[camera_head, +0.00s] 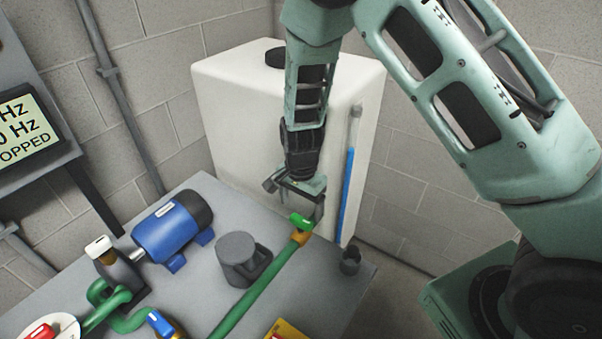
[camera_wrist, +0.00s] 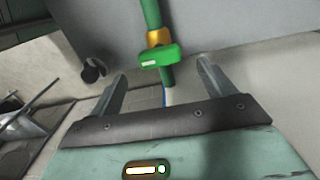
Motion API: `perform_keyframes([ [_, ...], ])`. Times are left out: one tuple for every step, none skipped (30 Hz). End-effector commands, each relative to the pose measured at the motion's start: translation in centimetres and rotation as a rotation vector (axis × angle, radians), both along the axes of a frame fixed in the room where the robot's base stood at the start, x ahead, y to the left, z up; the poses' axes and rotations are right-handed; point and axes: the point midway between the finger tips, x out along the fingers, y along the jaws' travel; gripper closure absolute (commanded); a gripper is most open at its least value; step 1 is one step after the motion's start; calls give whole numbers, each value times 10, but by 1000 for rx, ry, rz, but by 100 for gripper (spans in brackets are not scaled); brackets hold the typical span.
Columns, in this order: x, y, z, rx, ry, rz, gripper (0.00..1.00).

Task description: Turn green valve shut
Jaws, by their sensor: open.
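The green valve has a green handle (camera_head: 302,221) on a brass-coloured body (camera_head: 300,237), set in a green pipe (camera_head: 256,295). In the wrist view the handle (camera_wrist: 159,56) lies roughly across the pipe and shows a small white label. My gripper (camera_head: 295,198) is close above the valve at its far side. In the wrist view my gripper (camera_wrist: 160,84) is open and empty, its two fingers apart. The handle appears just beyond the fingertips, centred between them, with no contact visible.
A white tank (camera_head: 240,105) with a blue level tube (camera_head: 347,190) stands close behind. On the grey bench are a blue motor (camera_head: 168,234), a grey pump-like part (camera_head: 240,258), a dark cup (camera_head: 350,261) and a blue-handled valve (camera_head: 160,323). A stopped display (camera_head: 25,125) is at left.

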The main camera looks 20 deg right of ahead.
Motion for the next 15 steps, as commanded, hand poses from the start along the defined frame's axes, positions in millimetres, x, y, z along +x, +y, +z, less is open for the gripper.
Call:
perform_keyframes([
  [0,1,13,2,-5,1,18],
  [1,1,21,2,-5,1,18],
  [1,1,30,2,-5,1,18],
  [1,1,38,2,-5,1,18],
  [1,1,44,2,-6,1,18],
  [1,1,54,2,-5,1,18],
  [1,1,61,2,-5,1,18],
  [0,1,68,3,-4,1,18],
  [1,1,76,3,-4,1,18],
  [1,1,82,2,-5,0,18],
  [0,1,88,2,-3,0,18],
  [0,1,95,2,-3,0,18],
  [0,1,100,2,-3,0,18],
  [0,1,104,2,-3,0,18],
  [0,1,109,2,-3,-1,18],
])
